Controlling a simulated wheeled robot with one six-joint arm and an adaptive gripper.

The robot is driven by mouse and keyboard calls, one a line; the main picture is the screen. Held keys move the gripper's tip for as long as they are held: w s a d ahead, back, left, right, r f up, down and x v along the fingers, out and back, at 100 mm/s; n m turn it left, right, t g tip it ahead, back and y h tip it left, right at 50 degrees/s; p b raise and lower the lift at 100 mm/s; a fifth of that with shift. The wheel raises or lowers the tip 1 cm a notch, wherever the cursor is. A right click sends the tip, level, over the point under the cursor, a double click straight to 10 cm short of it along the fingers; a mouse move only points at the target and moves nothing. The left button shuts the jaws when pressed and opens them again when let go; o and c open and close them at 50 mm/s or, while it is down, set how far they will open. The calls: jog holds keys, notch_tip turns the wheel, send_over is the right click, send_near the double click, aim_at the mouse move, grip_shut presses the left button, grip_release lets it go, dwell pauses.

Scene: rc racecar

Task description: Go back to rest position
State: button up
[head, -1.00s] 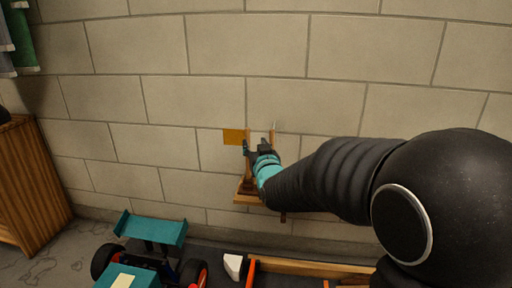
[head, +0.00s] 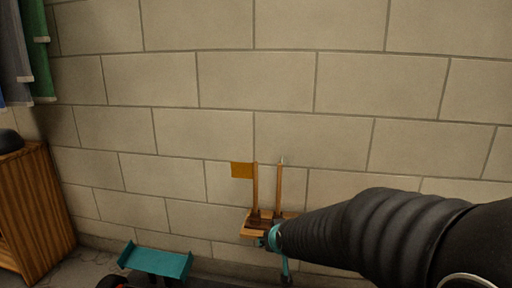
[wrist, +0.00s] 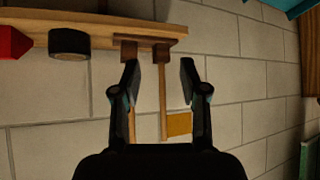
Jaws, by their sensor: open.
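My gripper (wrist: 158,85) is open and empty in the wrist view, its two dark fingers apart. In the head view my gripper (head: 268,240) is small and partly hidden by my own arm, in front of a wooden wall shelf (head: 250,233). In the wrist view the shelf (wrist: 85,30) shows upside down along the top. Two thin wooden poles stand in a brown holder (wrist: 145,40) on it. One pole carries an orange flag (head: 242,170), which also shows in the wrist view (wrist: 179,124).
A black wheel-like object (wrist: 69,43) and a red object (wrist: 12,42) sit on the shelf. A teal car spoiler (head: 157,261) is at the lower left. A wooden cabinet (head: 35,215) stands at the left, with hanging cloths (head: 35,50) above. The block wall (head: 300,80) is close behind the shelf.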

jog(key=s+d+r+m+g+h+p, duration=0.1)
jog(key=s+d+r+g+p, duration=0.25)
jog(key=s, duration=0.75)
jog(key=s+d+r+g+h+p, duration=0.15)
jog(key=s+d+r, duration=0.3)
jog(key=s, duration=0.65)
jog(key=s+d+r+m+t+p, duration=0.1)
jog(key=s+d+r+p, duration=0.2)
jog(key=s+r, duration=0.3)
notch_tip(320, 180, up, 2)
jog(key=shift+d+r+p, duration=0.15)
jog(key=shift+d+p, duration=0.05)
jog(key=shift+p, duration=0.65)
